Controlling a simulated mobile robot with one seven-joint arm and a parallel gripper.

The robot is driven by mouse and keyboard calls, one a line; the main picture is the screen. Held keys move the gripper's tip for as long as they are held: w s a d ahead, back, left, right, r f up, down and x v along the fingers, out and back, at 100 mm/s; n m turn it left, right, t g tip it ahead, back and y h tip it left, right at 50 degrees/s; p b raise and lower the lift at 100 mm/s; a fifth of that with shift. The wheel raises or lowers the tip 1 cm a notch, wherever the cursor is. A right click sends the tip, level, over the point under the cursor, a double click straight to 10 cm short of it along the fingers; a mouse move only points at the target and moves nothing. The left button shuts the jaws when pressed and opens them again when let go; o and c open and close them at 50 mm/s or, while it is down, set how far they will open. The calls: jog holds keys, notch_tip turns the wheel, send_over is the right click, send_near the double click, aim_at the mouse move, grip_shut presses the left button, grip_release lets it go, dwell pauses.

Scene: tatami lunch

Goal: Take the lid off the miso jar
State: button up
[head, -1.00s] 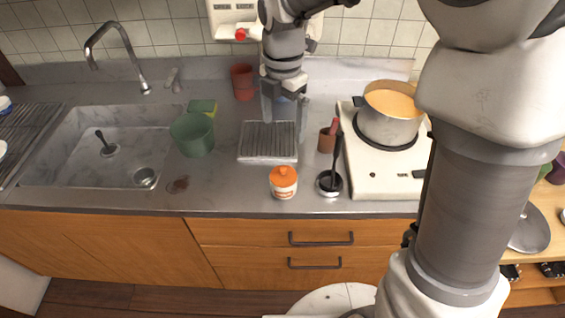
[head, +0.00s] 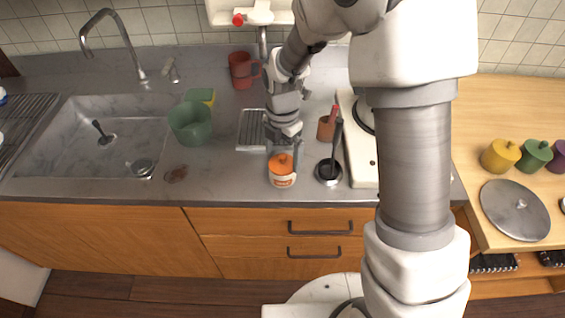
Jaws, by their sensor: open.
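The miso jar (head: 282,180) is a small white jar with a label, standing upright near the front edge of the counter. Its orange lid (head: 281,163) with a knob sits on top of it. My gripper (head: 282,151) is open, pointing down just above and behind the lid, its fingers near the lid's far side. I cannot tell whether the fingers touch the lid.
A ladle on a dark rest (head: 328,172) stands close on the jar's right, with a brown utensil cup (head: 326,128) behind. A ribbed tray (head: 251,130) lies behind the jar. A green tub (head: 190,124) and sink (head: 90,140) are left.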

jog(key=shift+f, duration=0.6)
